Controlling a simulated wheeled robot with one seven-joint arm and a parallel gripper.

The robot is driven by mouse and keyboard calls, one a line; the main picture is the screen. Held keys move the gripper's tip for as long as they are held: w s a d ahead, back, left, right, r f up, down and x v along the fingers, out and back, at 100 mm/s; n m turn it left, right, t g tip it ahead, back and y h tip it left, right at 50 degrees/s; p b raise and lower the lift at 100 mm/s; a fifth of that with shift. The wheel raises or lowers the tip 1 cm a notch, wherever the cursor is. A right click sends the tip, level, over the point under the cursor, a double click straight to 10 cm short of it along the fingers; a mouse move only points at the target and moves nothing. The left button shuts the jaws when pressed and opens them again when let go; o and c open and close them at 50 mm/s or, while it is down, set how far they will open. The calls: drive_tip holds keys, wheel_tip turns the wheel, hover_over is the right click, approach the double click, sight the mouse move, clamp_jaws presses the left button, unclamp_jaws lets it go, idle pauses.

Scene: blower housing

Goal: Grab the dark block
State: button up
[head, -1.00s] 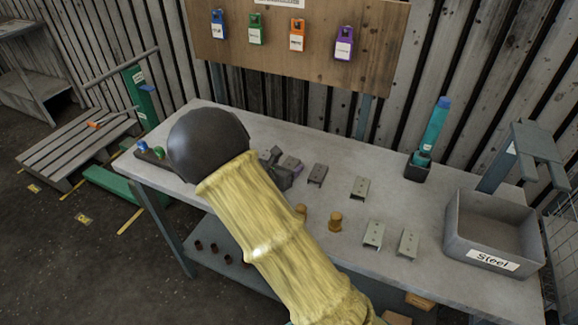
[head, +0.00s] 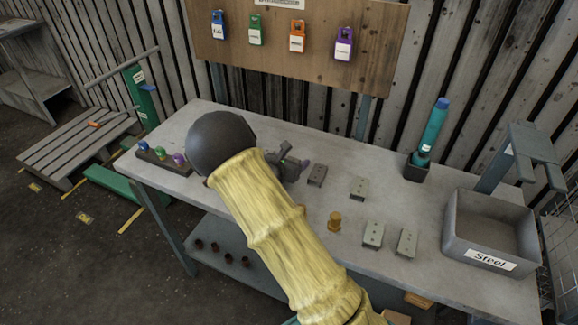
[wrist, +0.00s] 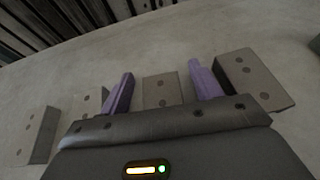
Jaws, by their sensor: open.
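The darkest block (head: 317,174) in the head view is a small dark grey one on the table, just right of my gripper (head: 294,167). In the wrist view my gripper (wrist: 162,88) is open, with purple fingers apart. A grey-brown block (wrist: 162,91) with dark dots shows between the fingers, apart from both. I cannot tell if it is the same dark block. Other dotted blocks show to the right (wrist: 255,80) and left (wrist: 38,135) in the wrist view. My forearm hides part of the table.
Lighter blocks (head: 358,187) (head: 373,235) (head: 406,242) and a brass knob (head: 335,221) stand on the workbench. A grey bin labelled Steel (head: 490,240) is at the right. A holder (head: 417,170) with a blue-green tool stands at the back. A strip with coloured knobs (head: 160,157) is at the left end.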

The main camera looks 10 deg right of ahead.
idle(0.3)
drive_tip(key=c, duration=1.2)
drive_tip(key=shift+r, duration=0.15)
